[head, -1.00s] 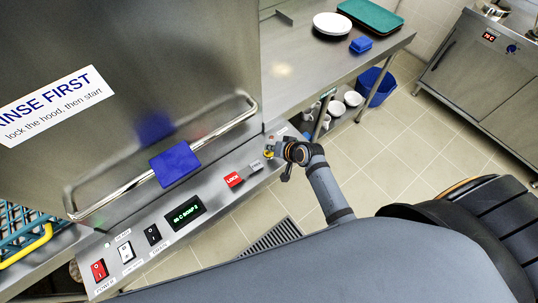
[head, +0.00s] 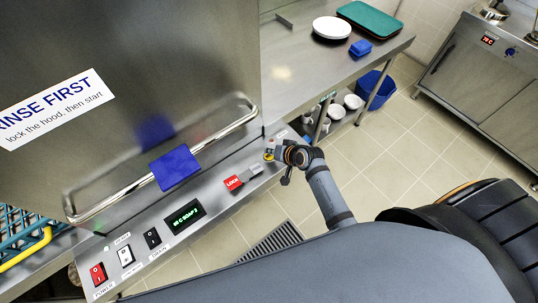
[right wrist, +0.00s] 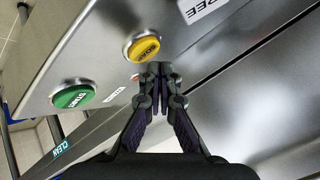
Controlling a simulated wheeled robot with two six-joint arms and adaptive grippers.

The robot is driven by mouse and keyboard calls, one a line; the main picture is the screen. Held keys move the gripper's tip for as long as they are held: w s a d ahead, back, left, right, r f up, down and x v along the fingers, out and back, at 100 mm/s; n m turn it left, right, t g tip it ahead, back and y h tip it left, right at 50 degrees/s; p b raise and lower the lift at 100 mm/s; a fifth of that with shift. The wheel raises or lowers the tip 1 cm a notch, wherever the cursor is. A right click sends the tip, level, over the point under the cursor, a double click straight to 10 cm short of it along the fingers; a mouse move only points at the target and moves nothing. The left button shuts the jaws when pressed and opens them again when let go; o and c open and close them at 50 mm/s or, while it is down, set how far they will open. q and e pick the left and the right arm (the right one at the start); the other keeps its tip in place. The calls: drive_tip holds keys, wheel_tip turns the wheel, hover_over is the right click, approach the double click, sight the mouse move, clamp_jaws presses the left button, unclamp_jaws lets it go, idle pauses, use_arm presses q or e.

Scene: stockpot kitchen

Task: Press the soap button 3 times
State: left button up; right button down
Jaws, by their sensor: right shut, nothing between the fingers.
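The yellow soap button (right wrist: 143,46) sits on the sloping steel panel in the right wrist view, beside a green start button (right wrist: 73,97). My right gripper (right wrist: 154,72) is shut and empty, its fingertips just below the yellow button in the picture; I cannot tell whether they touch it. In the head view my right gripper (head: 292,156) is at the panel's right end, close beside the yellow button (head: 269,156). The green display (head: 185,215) shows small text that seems to read SOAP with a digit, probably 3. My left gripper is not in view.
A steel counter (head: 300,65) with plates (head: 331,27) is behind; a blue bin (head: 375,89) stands on the floor.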

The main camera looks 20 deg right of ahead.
sight(271, 157)
idle(0.4)
drive_tip(key=shift+f, duration=0.4)
drive_tip(key=shift+f+b, duration=0.35)
drive_tip(key=shift+f, duration=0.15)
idle(0.5)
drive_tip(key=shift+r, duration=0.1)
drive_tip(key=shift+r+p, duration=0.8)
drive_tip(key=shift+p, duration=0.25)
wheel_tip(271, 157, up, 5)
drive_tip(key=p, duration=0.5)
drive_tip(key=shift+r, duration=0.1)
